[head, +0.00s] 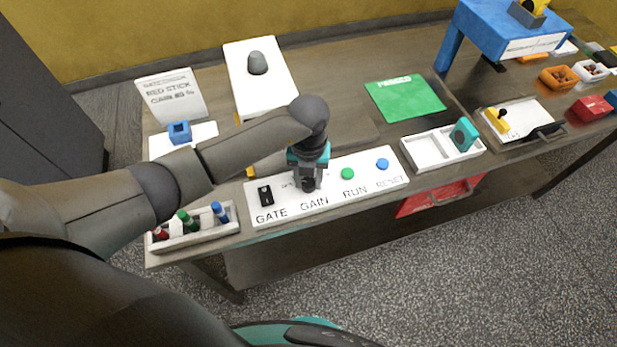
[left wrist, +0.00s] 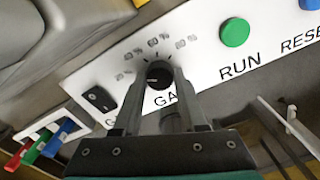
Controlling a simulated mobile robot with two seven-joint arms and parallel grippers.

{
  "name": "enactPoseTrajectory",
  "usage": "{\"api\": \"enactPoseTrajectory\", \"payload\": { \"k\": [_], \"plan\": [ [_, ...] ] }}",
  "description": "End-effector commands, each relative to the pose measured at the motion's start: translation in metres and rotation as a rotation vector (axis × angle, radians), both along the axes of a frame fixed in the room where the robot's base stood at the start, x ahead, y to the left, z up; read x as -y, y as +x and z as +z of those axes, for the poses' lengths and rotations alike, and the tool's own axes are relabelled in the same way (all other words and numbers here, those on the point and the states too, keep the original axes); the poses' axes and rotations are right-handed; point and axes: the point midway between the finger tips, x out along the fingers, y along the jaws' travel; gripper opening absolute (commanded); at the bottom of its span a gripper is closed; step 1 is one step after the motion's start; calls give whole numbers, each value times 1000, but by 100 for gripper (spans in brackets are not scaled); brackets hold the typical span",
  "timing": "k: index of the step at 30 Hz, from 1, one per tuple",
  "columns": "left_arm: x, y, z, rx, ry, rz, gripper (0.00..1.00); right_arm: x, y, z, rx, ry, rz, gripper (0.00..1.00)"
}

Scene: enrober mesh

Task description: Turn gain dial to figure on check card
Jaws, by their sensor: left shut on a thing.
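The gain dial (left wrist: 159,75) is a black knob on a white panel (left wrist: 270,58), with percent figures in an arc around its far side. My left gripper (left wrist: 160,90) is shut on the dial, one finger on each side. In the head view my left gripper (head: 308,180) comes down over the dial and hides most of it. Which figure the dial points to cannot be told. The check card (head: 172,95) stands at the back left, with the text "RED STICK" and a smaller "GAIN" line whose figure is hard to read. My right gripper is not in view.
On the panel are a black gate switch (head: 265,196), a green run button (head: 347,173) and a blue reset button (head: 382,164). A rack (head: 195,238) with red, green and blue sticks is at the left. A white two-part tray (head: 428,150) stands right of the panel.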

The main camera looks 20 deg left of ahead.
Motion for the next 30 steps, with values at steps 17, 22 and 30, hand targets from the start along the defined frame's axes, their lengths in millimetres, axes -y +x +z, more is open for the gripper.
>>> {"api": "enactPoseTrajectory", "payload": {
  "k": [17, 22, 30],
  "plan": [
    [-1, 2, 0, 5, 2, -381, 0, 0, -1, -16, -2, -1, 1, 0],
    [-1, 2, 0, 5, 3, -544, 0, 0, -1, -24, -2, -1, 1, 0],
    [-1, 2, -1, 4, 2, -800, 0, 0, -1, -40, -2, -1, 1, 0]
  ]
}}
